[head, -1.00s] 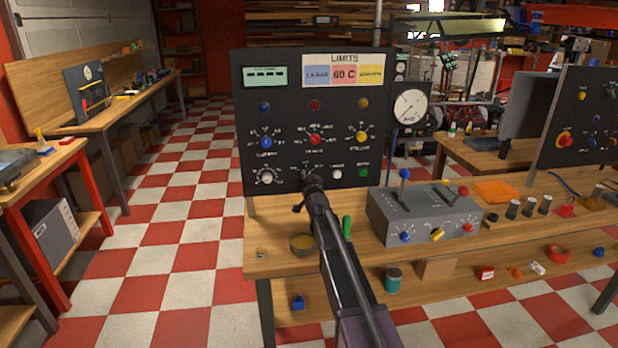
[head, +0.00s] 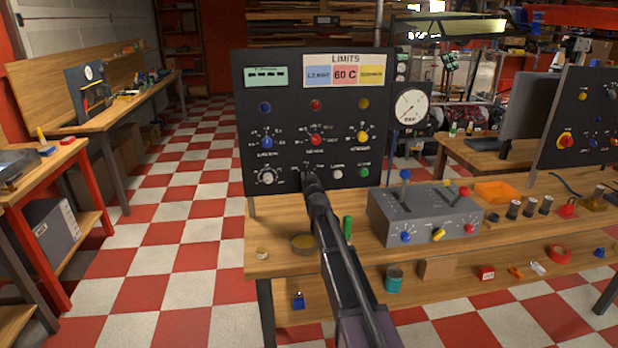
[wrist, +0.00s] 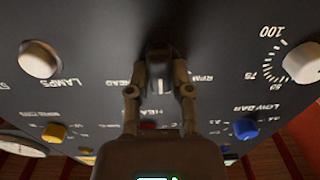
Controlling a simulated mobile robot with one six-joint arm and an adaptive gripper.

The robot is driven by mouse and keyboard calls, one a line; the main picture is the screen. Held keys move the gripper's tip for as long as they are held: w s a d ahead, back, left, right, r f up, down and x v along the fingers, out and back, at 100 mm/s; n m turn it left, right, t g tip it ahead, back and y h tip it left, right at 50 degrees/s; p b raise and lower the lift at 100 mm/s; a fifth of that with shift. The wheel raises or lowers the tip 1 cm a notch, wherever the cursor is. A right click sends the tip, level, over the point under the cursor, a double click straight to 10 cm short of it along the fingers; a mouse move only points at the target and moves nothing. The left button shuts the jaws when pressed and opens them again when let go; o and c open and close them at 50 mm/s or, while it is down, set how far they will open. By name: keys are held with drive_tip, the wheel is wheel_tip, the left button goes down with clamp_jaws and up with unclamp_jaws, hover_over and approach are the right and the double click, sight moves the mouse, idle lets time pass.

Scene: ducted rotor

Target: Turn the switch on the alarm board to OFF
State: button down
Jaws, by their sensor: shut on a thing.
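The alarm board (head: 290,105) is a dark upright panel with a LIMITS label at the top and several knobs and lamps. My gripper (head: 308,180) reaches its lower middle from the front. In the wrist view my gripper (wrist: 160,78) has its two fingers on either side of a small black switch knob (wrist: 158,55), shut on it. That knob stands on the board's face, which appears upside down there. The fingers partly cover the knob and its lettering, so I cannot tell which mark it points to. In the head view my gripper hides the knob.
A white knob (wrist: 40,60) and a large white dial (wrist: 302,63) flank my gripper in the wrist view. A grey control box (head: 425,215) with levers stands right of my arm on the bench. A green cylinder (head: 347,227) and a round tin (head: 303,243) are close to my arm.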

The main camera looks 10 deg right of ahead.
drive_tip(key=shift+f, duration=0.1)
drive_tip(key=c, duration=0.5)
unclamp_jaws()
drive_tip(key=s, duration=1.2)
drive_tip(key=shift+s, duration=0.1)
drive_tip(key=s+a+f+n+g+y+p, duration=0.1)
drive_tip(key=s+f+g+p, duration=0.3)
drive_tip(key=s, duration=0.3)
drive_tip(key=s+a+f+g+p, duration=0.1)
drive_tip(key=s+f+g+p, duration=0.2)
drive_tip(key=s+g, duration=0.4)
drive_tip(key=s+g+p, duration=0.1)
drive_tip(key=s+g, duration=0.1)
drive_tip(key=s, duration=0.4)
drive_tip(key=s+d+g+p, duration=0.1)
drive_tip(key=s+g+p, duration=0.1)
drive_tip(key=s, duration=0.4)
drive_tip(key=s+d+m+g+h+p, duration=0.1)
drive_tip(key=s+g+p, duration=0.1)
drive_tip(key=s, duration=0.5)
drive_tip(key=shift+d+r+g, duration=0.15)
drive_tip(key=shift+d+g, duration=0.05)
drive_tip(key=shift+g, duration=0.3)
